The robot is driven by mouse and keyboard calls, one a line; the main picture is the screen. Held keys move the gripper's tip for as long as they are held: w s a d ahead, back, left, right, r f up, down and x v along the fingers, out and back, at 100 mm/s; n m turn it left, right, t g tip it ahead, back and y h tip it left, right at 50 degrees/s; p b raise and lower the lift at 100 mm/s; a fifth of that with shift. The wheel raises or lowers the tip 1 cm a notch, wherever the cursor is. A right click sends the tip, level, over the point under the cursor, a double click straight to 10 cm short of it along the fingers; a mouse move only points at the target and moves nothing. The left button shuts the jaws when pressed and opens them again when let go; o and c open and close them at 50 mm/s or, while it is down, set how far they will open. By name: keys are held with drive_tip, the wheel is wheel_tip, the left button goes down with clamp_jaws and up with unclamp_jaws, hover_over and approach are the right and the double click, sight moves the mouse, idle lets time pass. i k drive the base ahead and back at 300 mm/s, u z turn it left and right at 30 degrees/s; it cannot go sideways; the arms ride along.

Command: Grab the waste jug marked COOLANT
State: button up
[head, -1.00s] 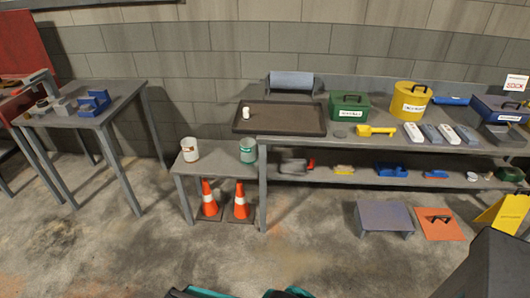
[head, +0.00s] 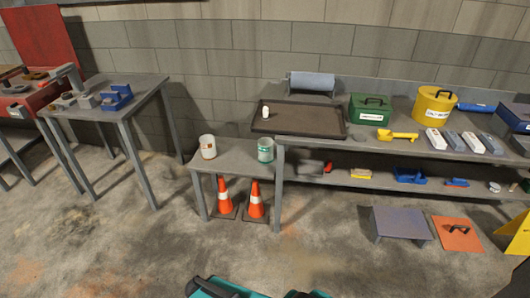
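I see no jug with a readable COOLANT mark in the head view. Two small cylindrical containers stand apart on the low side table (head: 237,157). One is a white can (head: 208,147) with an orange-brown label. The other is a green can (head: 265,150) with a pale band. Their label text is too small to read. A small white bottle (head: 265,112) stands in the dark tray (head: 300,120) on the long bench. My gripper is not in view.
The long bench (head: 400,150) holds a green box (head: 372,108), a yellow bucket (head: 434,106) and a yellow scoop (head: 397,135). Two orange cones (head: 224,198) stand under the side table. A grey table (head: 140,88) stands left. The floor (head: 130,245) in front is mostly clear.

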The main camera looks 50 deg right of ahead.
sight(266, 145)
drive_tip(key=u, duration=0.05)
drive_tip(key=i, duration=1)
drive_tip(key=z, duration=0.05)
